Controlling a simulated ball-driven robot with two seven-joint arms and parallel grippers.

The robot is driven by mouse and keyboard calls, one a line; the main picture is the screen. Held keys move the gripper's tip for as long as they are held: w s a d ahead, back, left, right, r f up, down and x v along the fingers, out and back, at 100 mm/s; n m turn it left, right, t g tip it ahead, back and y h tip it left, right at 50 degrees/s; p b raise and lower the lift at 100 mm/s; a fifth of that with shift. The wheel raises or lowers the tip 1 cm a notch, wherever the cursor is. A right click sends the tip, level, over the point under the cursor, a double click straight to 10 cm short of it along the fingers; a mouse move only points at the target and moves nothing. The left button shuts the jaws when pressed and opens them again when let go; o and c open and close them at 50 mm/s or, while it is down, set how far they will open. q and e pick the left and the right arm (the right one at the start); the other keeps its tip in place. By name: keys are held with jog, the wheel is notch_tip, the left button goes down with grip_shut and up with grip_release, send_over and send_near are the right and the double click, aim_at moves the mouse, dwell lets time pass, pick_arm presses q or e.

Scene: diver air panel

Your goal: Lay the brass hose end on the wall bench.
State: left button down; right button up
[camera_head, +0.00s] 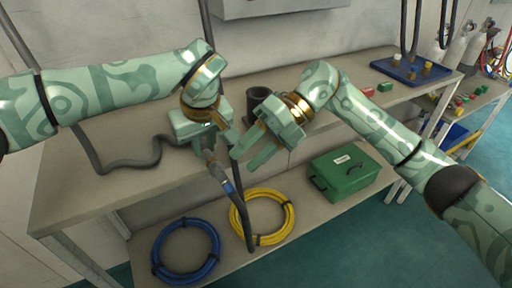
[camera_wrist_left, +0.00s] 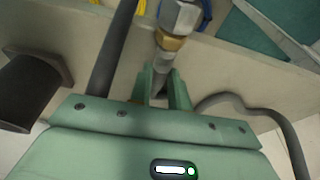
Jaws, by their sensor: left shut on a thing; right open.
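My left gripper (camera_head: 208,150) is shut on the hose end, above the front edge of the wall bench (camera_head: 85,195). In the left wrist view its fingers (camera_wrist_left: 160,88) close around the narrow grey part of the hose end, beside a brass nut (camera_wrist_left: 171,42) and a steel hex piece (camera_wrist_left: 181,14). In the head view a dark hose (camera_head: 239,215) with a blue band slants down from the grip, in front of the lower shelf. My right gripper (camera_head: 245,153) is open and empty just right of the hose; I cannot tell whether it touches it.
A dark hose (camera_head: 120,164) lies on the bench at left. A black cylinder (camera_head: 262,103) stands on the bench behind the grippers. Blue (camera_head: 187,250) and yellow (camera_head: 284,215) hose coils and a green case (camera_head: 343,174) are below. A blue tray (camera_head: 405,70) is at right. The bench's front left is bare.

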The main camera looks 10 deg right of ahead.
aim_at(222, 176)
pick_arm(q)
jog(key=shift+f, duration=0.1)
pick_arm(e)
jog(key=shift+x, duration=3.7)
jog(key=shift+c, duration=0.3)
grip_shut()
pick_arm(q)
jog(key=c, duration=1.2)
grip_release()
jog(key=shift+c, duration=0.2)
pick_arm(e)
jog(key=shift+r, duration=0.2)
pick_arm(q)
jog(key=a+p+v, duration=0.1)
jog(key=v, duration=1.3)
jog(key=shift+d, duration=0.45)
pick_arm(e)
jog(key=shift+r, duration=1.2)
